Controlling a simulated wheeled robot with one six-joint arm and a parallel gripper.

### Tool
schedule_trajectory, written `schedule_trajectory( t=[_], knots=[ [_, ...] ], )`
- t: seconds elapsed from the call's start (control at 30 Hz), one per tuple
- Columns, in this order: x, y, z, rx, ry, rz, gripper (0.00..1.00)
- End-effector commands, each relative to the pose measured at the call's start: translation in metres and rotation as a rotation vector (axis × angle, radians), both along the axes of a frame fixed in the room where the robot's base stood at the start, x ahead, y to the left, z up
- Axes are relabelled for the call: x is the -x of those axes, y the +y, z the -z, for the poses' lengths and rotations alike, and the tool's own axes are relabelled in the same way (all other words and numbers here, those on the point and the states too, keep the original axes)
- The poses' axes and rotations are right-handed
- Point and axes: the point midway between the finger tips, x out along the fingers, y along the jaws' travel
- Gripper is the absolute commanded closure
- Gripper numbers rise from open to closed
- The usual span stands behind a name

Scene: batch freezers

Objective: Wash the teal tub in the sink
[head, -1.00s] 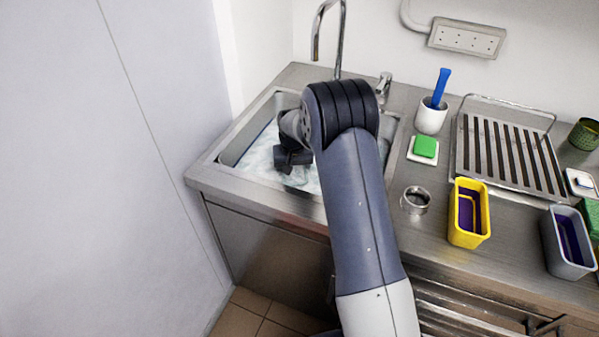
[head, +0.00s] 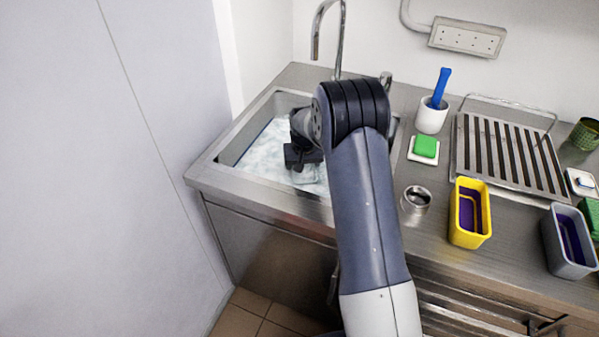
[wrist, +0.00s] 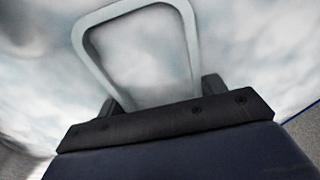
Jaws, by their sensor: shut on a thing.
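The sink (head: 240,142) holds white, foamy water (head: 262,157). My gripper (head: 300,165) is down in the sink, at the water, with my arm hiding the right part of the basin. In the wrist view my gripper (wrist: 163,100) is shut on the teal tub (wrist: 190,45). Only a pale, rounded rectangular rim of the tub shows, with cloudy foam inside and around it; its teal colour is hard to make out.
A tap (head: 341,40) rises behind the sink. To the right stand a green sponge (head: 425,146), a white cup (head: 431,117) with a blue-handled tool, a metal ring (head: 416,199), a yellow tub (head: 484,222), a grey tub (head: 583,262) and a slatted rack (head: 500,155). A wall closes the left.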

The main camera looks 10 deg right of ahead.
Motion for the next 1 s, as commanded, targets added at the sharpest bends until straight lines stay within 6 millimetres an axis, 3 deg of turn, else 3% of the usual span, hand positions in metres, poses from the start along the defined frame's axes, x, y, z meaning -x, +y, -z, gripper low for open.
schedule_trajectory(
  t=[0.5,1.0],
  knots=[
    [0.000,0.030,0.000,0.001,-0.001,0.000,0.58],
    [0.000,0.000,0.000,0.000,0.000,0.003,0.58]
  ],
)
